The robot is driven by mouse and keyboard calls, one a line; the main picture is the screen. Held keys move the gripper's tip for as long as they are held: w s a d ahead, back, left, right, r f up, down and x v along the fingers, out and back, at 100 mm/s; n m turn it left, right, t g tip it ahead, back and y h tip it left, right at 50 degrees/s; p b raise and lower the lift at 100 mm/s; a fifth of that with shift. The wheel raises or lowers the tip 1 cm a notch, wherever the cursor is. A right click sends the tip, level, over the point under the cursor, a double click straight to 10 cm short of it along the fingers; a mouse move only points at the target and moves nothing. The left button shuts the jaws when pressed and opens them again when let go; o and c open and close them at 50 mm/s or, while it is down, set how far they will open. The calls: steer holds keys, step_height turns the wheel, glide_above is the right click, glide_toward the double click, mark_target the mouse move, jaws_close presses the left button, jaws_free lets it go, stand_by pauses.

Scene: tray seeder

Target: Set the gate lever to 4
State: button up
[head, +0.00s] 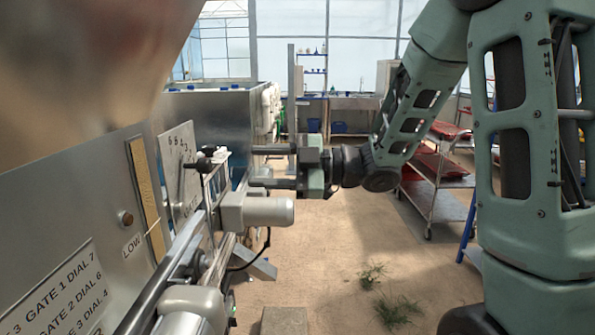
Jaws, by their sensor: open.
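A pale dial plate (176,193) with printed numbers is mounted on the side of the grey seeder, seen at a steep angle. A dark knob (206,158) stands out in front of the plate and looks like the gate lever. Which number it points to I cannot tell at this angle. My gripper (254,167) is open, with its two fingers level and pointing left at the seeder. It is to the right of the knob, apparently empty and apart from it. Depth between them is hard to judge.
A grey motor housing (256,210) juts out just below my gripper. A metal rail (163,280) runs along the seeder's side. A printed sign (58,298) lists gate and dial settings. A trolley with red trays (434,185) stands right. The floor (330,250) between is mostly clear.

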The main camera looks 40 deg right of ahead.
steer(key=v, duration=0.6)
steer(key=shift+b, duration=0.3)
steer(key=w+d+f+m+t+h, duration=0.2)
steer(key=w+d+f+m+h, duration=0.2)
steer(key=w+f+m+h, duration=0.45)
steer(key=s+a+f+m+g+h, duration=0.1)
steer(key=s+f+m+g+h, duration=0.65)
steer(key=s+m, duration=0.2)
steer(key=s+a+r+n+g+y+p, duration=0.2)
steer(key=s+a+n+g, duration=0.3)
steer(key=s+a, duration=1.4)
steer(key=a+n, duration=0.1)
steer(key=a, duration=0.1)
steer(key=shift+s+a, duration=0.3)
steer(key=shift+s, duration=0.05)
